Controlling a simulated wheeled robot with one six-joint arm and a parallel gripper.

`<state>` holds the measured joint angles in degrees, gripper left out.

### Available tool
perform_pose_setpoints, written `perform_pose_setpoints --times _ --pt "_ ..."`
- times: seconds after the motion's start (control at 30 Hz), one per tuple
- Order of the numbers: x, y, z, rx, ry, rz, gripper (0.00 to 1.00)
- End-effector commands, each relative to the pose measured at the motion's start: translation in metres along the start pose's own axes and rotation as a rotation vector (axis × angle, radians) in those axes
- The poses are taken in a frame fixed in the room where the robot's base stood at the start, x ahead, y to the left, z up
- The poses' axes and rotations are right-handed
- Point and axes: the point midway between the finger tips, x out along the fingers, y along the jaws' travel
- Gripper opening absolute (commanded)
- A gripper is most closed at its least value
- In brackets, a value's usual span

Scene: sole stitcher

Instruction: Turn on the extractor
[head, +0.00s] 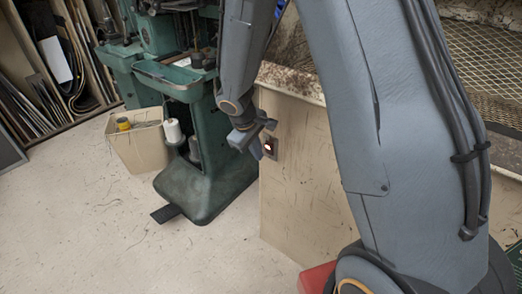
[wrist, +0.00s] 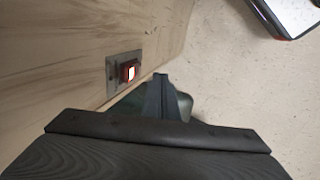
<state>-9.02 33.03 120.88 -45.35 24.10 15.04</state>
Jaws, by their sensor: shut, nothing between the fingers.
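The extractor's switch (head: 269,147) is a small red rocker with a bright white face, set in the side panel of the bench. In the wrist view the switch (wrist: 130,71) stands out from a grey metal plate (wrist: 112,78) on the pale wooden panel. My gripper (head: 258,147) is shut and empty, just left of the switch in the head view. In the wrist view my gripper (wrist: 157,84) points past the switch, a little to its right, and appears apart from it.
The pale bench panel (head: 290,200) carries a metal mesh grille (head: 485,55) on top. A green stitching machine (head: 205,160) stands to the left, with a beige bin (head: 140,150) beside it. The floor (head: 80,220) at front left is mostly clear.

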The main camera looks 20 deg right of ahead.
Motion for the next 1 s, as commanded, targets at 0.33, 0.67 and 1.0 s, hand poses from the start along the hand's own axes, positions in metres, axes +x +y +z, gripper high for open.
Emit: perform_pose_setpoints --times 0.33,0.67,1.0 --pt "-0.070 -0.024 -0.002 -0.004 0.005 0.001 0.00" --pt "-0.098 -0.031 -0.002 -0.002 0.002 -0.001 0.00" --pt "-0.098 -0.031 -0.001 -0.001 0.000 -0.001 0.00"
